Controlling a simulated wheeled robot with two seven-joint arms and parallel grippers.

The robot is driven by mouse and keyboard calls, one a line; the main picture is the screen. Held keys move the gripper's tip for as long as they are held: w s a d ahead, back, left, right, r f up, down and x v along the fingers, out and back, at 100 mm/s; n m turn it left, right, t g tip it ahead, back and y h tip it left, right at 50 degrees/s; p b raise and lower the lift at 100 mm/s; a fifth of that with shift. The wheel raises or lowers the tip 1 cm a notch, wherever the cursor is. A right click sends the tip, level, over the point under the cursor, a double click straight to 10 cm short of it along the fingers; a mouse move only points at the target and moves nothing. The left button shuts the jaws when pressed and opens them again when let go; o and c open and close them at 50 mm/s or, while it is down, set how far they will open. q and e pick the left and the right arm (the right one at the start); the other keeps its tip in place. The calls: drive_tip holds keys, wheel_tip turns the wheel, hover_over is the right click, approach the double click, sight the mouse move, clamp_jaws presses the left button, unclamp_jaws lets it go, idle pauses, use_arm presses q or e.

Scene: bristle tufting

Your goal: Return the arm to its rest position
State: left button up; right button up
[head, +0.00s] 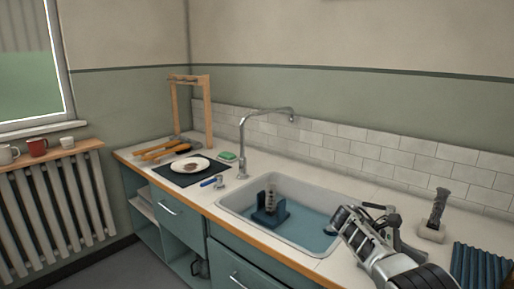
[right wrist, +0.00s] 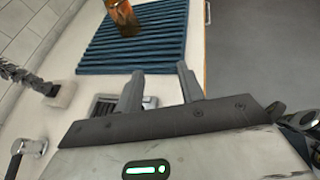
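My right arm (head: 385,255) comes in from the lower right in the head view, over the right end of the sink and the counter beside it. In the right wrist view my right gripper (right wrist: 160,72) has its two fingers apart with nothing between them. They point towards a blue ribbed mat (right wrist: 165,50), over the pale counter. In the head view the fingertips are hard to make out. My left arm and gripper are not in view.
A sink (head: 305,186) holds a blue block with a grey upright piece (head: 271,204). A dark upright tool stands in a white holder (head: 432,233) right of my arm. An amber bottle (right wrist: 122,17) stands on the mat. A tall faucet (head: 242,145) rises behind the sink.

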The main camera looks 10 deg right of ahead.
drive_tip(key=w+a+r+m+t+y, duration=0.1)
drive_tip(key=w+a+m+t, duration=0.1)
drive_tip(key=w+t, duration=0.55)
drive_tip(key=w+a+r+m+t+y, duration=0.1)
drive_tip(key=w+r+t+y, duration=0.1)
drive_tip(key=w+t, duration=0.6)
drive_tip(key=w+a+r+m+t+y, duration=0.5)
drive_tip(key=w+a+r+t+y, duration=0.15)
drive_tip(key=a+t, duration=0.25)
drive_tip(key=s+a+f+n+g+y, duration=0.1)
drive_tip(key=s+a+f+g, duration=0.1)
drive_tip(key=s+a+f, duration=0.6)
drive_tip(key=s+a+f+g+y, duration=0.2)
drive_tip(key=s+a+f, duration=0.2)
drive_tip(key=s+f, duration=0.65)
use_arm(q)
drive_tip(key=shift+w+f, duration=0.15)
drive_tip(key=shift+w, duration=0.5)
use_arm(e)
drive_tip(key=s+a+f+g, duration=0.1)
drive_tip(key=s+a+f, duration=0.2)
drive_tip(key=s, duration=0.7)
drive_tip(key=s+a+f+g+y, duration=0.1)
drive_tip(key=s+a+f, duration=0.2)
drive_tip(key=s, duration=0.7)
drive_tip(key=shift+s+a+f+m+g, duration=0.15)
drive_tip(key=shift+a+f+m+g, duration=0.15)
drive_tip(key=shift+a, duration=0.65)
